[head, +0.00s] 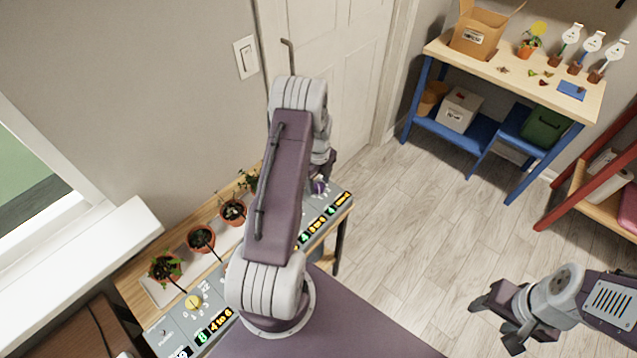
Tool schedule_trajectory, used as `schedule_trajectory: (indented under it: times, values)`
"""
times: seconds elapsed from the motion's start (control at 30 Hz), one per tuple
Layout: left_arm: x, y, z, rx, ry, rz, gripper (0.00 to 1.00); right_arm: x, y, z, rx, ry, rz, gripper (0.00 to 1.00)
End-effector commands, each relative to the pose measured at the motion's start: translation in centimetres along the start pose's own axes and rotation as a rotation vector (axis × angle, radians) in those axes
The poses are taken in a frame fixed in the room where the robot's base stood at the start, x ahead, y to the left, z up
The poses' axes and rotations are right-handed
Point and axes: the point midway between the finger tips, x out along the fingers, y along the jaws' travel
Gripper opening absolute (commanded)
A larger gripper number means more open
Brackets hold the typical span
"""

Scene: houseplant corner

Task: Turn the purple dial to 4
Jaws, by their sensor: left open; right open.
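The purple dial (319,187) is small and round, at the far right part of the grey control panel (262,283) on the wooden bench. My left gripper (326,168) is right at the dial, reaching down over it, partly hidden behind my own arm. Whether its fingers touch the dial cannot be told. The dial's pointer and most of its scale are hidden or too small to read. Lit green number displays (304,238) with yellow labels run along the panel's front edge. My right gripper (508,312) is open and empty above the floor at the lower right.
A yellow dial (194,302) sits at the panel's left part. Potted plants (201,239) stand in a row behind the panel. My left arm covers the panel's middle. A blue-framed workbench (515,75) stands at the back right, a red shelf at the right edge. The floor between is clear.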

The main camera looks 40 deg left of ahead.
Motion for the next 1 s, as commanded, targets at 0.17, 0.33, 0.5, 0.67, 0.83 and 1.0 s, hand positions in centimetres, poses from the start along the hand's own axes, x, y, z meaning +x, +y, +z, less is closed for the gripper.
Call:
schedule_trajectory:
  times: [0.17,0.33,0.5,0.67,0.83,1.0]
  values:
    - [0.74,-0.02,0.00,0.000,0.000,0.000,0.56,-0.05,0.00,0.00,0.000,0.000,0.000,0.56]
    - [0.71,-0.03,0.00,0.000,-0.001,-0.001,0.53,-0.04,0.00,0.00,0.000,0.000,0.000,0.56]
    - [0.69,-0.03,0.00,0.000,-0.001,-0.001,0.06,-0.04,0.00,0.00,0.000,0.000,0.000,0.56]
    - [0.67,-0.03,0.01,-0.002,-0.001,-0.001,0.00,-0.04,0.00,0.00,0.000,0.000,0.000,0.56]
    - [0.65,-0.04,0.01,-0.034,-0.001,-0.001,0.00,-0.07,0.00,-0.01,0.000,0.000,0.000,0.56]
    - [0.63,-0.05,0.02,-0.122,-0.001,-0.001,0.00,-0.14,0.00,-0.01,0.000,0.000,0.000,0.56]
